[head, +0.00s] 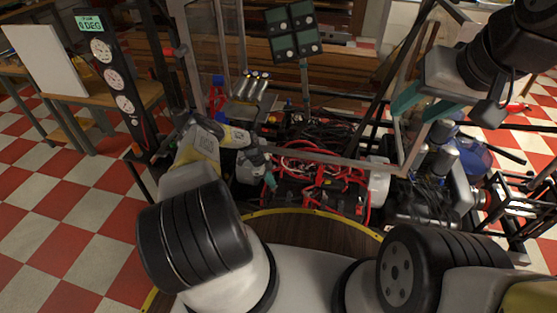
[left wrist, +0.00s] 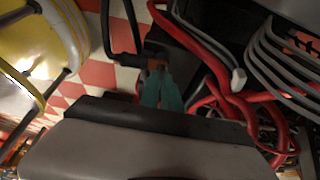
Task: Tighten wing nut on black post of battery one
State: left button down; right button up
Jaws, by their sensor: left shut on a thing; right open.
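My left gripper (head: 269,181) reaches down at the left end of the red-cabled battery area. In the left wrist view its teal fingers (left wrist: 162,92) are closed together on a small copper-brown piece (left wrist: 157,66), which looks like the wing nut and is mostly hidden by the fingertips. A black cable (left wrist: 126,58) runs to that spot, beside a black battery case (left wrist: 185,58). The post itself is hidden. In the head view the dark batteries (head: 295,192) sit under red cables. My right gripper (head: 421,105) is open and empty, raised at the upper right by the frame.
Red cables (left wrist: 205,50) and grey cables (left wrist: 278,60) crowd the right of my left fingers. A clear-panelled metal frame (head: 345,160) crosses above the batteries. A gauge panel (head: 110,75) stands at the left. The checkered floor (head: 60,215) at left is clear.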

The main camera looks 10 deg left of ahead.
pick_arm(q)
jog(key=shift+w+r, duration=0.1)
jog(key=c, duration=1.6)
grip_release()
jog(key=shift+o, duration=0.2)
jog(key=v, duration=0.7)
jog(key=shift+r, duration=0.35)
jog(key=shift+a, duration=0.15)
